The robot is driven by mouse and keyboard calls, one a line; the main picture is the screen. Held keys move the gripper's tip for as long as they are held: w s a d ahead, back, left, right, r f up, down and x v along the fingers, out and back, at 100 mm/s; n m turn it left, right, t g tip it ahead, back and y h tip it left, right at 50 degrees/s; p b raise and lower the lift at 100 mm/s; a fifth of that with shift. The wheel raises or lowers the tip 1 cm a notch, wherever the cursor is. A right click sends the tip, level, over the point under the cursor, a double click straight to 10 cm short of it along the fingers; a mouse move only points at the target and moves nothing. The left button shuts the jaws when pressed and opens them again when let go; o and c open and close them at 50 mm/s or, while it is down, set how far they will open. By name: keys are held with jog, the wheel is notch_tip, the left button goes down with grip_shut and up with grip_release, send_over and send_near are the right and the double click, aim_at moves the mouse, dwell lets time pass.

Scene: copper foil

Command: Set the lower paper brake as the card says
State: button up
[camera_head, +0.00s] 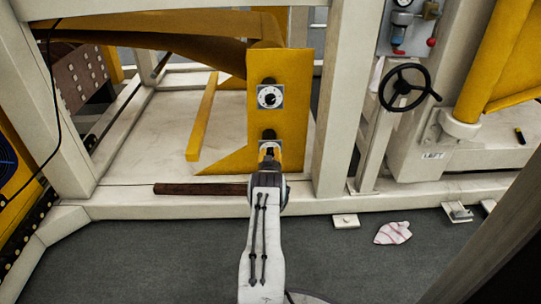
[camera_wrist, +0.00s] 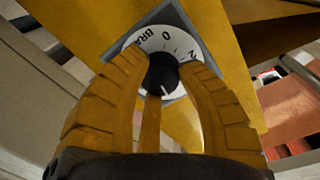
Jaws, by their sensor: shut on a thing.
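The yellow panel (camera_head: 293,125) carries two round white dials with black knobs, one above the other. The upper dial (camera_head: 270,96) is free. The lower paper brake dial (camera_head: 265,144) is mostly hidden behind my gripper (camera_head: 269,155). In the wrist view, my gripper's yellow fingers (camera_wrist: 163,76) are shut on the black brake knob (camera_wrist: 161,68), one on each side. The dial plate (camera_wrist: 153,38) shows "BRA", "0" and "2"; the rest is covered. A small pale mark shows on the knob's near side; its exact reading is unclear. I cannot make out the card.
A black handwheel (camera_head: 404,88) and a gauge (camera_head: 402,18) are at the right. A dark bar (camera_head: 202,188) lies on the cream frame left of my arm. A crumpled cloth (camera_head: 392,232) lies on the grey floor, which is otherwise largely clear.

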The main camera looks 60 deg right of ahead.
jog(key=shift+w+d+r, duration=0.1)
jog(key=shift+w+r, duration=0.05)
jog(key=shift+r, duration=0.35)
jog(key=o, duration=1.2)
jog(key=shift+f, duration=0.25)
jog(key=shift+s+a+f, duration=0.1)
jog(key=shift+s+a, duration=0.1)
jog(key=shift+v, duration=5.8)
